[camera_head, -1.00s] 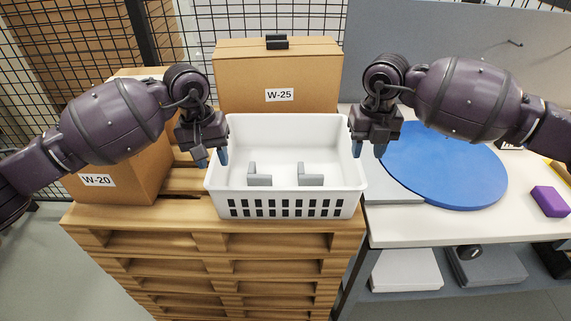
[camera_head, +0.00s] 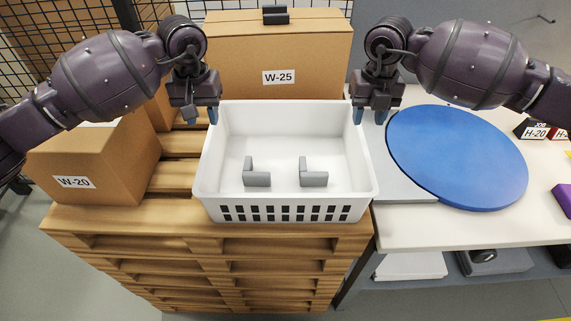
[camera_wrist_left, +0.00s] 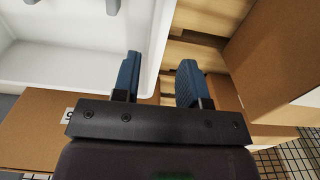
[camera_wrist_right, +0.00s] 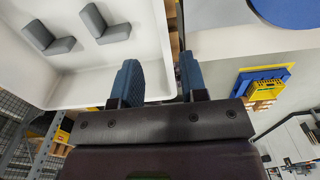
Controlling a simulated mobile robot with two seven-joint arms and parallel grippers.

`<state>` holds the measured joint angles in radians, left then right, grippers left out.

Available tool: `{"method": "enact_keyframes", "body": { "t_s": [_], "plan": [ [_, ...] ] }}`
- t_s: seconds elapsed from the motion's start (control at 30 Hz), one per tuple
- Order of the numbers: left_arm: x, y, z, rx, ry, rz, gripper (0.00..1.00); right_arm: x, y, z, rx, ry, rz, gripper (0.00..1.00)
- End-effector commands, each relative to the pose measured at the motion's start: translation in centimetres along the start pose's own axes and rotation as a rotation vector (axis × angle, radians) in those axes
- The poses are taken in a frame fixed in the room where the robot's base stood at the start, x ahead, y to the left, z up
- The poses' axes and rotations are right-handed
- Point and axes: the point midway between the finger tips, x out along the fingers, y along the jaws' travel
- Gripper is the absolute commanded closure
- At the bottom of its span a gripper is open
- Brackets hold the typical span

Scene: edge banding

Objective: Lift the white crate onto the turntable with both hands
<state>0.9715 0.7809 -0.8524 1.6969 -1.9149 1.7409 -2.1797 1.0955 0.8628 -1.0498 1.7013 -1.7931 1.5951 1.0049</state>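The white crate (camera_head: 285,212) stands upright on a stack of wooden pallets, with two grey L-shaped brackets (camera_head: 257,174) (camera_head: 314,174) inside. My left gripper (camera_head: 201,115) is open at the crate's far left. In the left wrist view, its fingers (camera_wrist_left: 158,80) appear on either side of the crate's side wall. My right gripper (camera_head: 370,116) is open at the far right. In the right wrist view, its fingers (camera_wrist_right: 160,80) likewise appear on either side of the wall. I cannot tell whether any finger touches it. The blue round turntable (camera_head: 458,158) lies empty on the white table to the right.
Carton W-25 (camera_head: 278,50) stands behind the crate and carton W-20 (camera_head: 100,160) to its left. A grey plate (camera_head: 402,180) lies between crate and turntable. Small labelled boxes (camera_head: 535,130) and a purple block (camera_head: 563,198) are at the table's right.

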Motion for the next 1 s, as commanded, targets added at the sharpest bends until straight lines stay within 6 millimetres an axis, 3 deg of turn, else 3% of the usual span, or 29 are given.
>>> {"method": "enact_keyframes", "body": {
  "t_s": [0.6,1.0],
  "plan": [
    [8.7,0.0,0.1,-0.002,-0.003,0.002,0.6,8.6,0.1,-0.1,-0.001,0.003,0.0,0.6],
    [10.4,0.0,0.0,0.0,-0.001,0.001,0.6,10.4,0.0,0.0,-0.001,0.0,0.0,0.6]
  ]
}}
